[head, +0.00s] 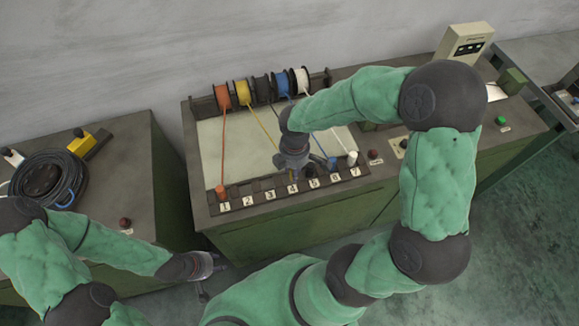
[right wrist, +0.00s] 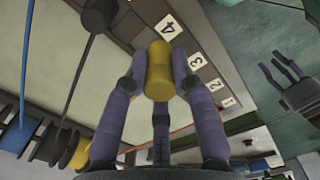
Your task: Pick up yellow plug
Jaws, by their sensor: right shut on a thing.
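The yellow plug (right wrist: 160,70) is between the fingers of my right gripper (right wrist: 160,85), which is shut on it. In the right wrist view it is close to the numbered strip, near labels 4 and 3. I cannot tell whether it touches the strip. In the head view my right gripper (head: 291,172) is over the strip near label 4 and hides the plug. The yellow cord (head: 262,131) runs from its spool to this gripper. My left gripper (head: 207,278) is low, in front of the machine, with fingers spread and empty. It also shows in the right wrist view (right wrist: 287,82).
An orange plug (head: 221,191) stands by label 1, a blue plug (head: 331,163) by 6 and a white plug (head: 352,158) by 7. Several cord spools (head: 242,92) line the back. A coiled black cable (head: 45,180) lies on the left table.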

